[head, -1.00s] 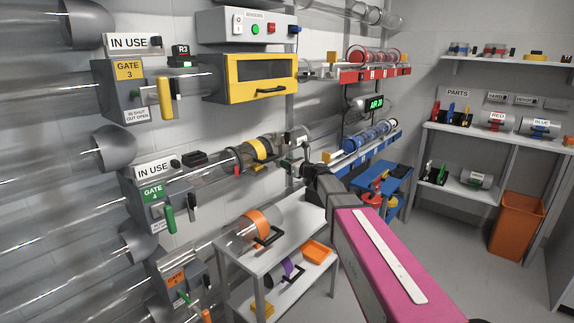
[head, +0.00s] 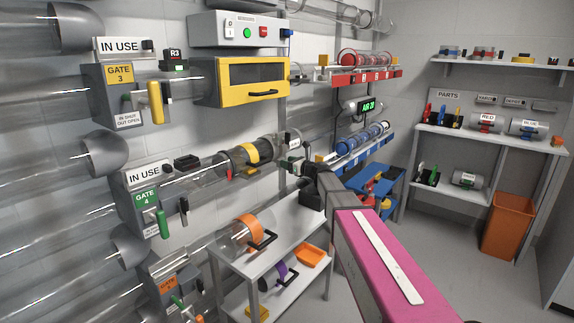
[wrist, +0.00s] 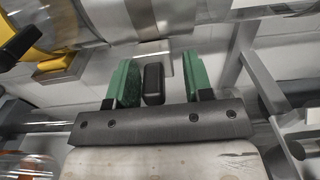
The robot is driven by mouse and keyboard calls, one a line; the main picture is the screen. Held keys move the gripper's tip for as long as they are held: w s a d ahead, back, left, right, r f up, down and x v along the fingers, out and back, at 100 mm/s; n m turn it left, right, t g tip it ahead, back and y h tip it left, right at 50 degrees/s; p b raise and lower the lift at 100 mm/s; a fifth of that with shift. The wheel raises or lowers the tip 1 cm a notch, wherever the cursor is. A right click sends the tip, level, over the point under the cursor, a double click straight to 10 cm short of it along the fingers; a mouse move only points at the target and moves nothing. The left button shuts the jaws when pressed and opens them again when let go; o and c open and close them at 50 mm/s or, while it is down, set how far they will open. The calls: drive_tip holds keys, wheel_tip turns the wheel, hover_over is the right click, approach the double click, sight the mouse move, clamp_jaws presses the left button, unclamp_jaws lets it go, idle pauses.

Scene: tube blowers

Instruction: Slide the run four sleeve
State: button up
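The run four tube leaves the box marked GATE 4 (head: 145,198) and runs right along the wall in the head view. On it sits a dark section with a yellow band (head: 250,153); the yellow part also shows at the left of the wrist view (wrist: 55,65). I cannot tell for sure which piece is the sleeve. My gripper (head: 292,164) is at the tube, right of the yellow band. In the wrist view its green-padded fingers (wrist: 158,78) are apart, with a small black knob (wrist: 153,85) between them and a gap to the right finger.
A yellow-windowed box (head: 250,80) is on the run above. A white shelf cart (head: 285,247) with an orange-banded tube stands below. Blue tube racks (head: 362,148) are to the right.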

drive_tip(key=shift+s+d, duration=0.3)
drive_tip(key=shift+s, duration=0.1)
drive_tip(key=v, duration=1)
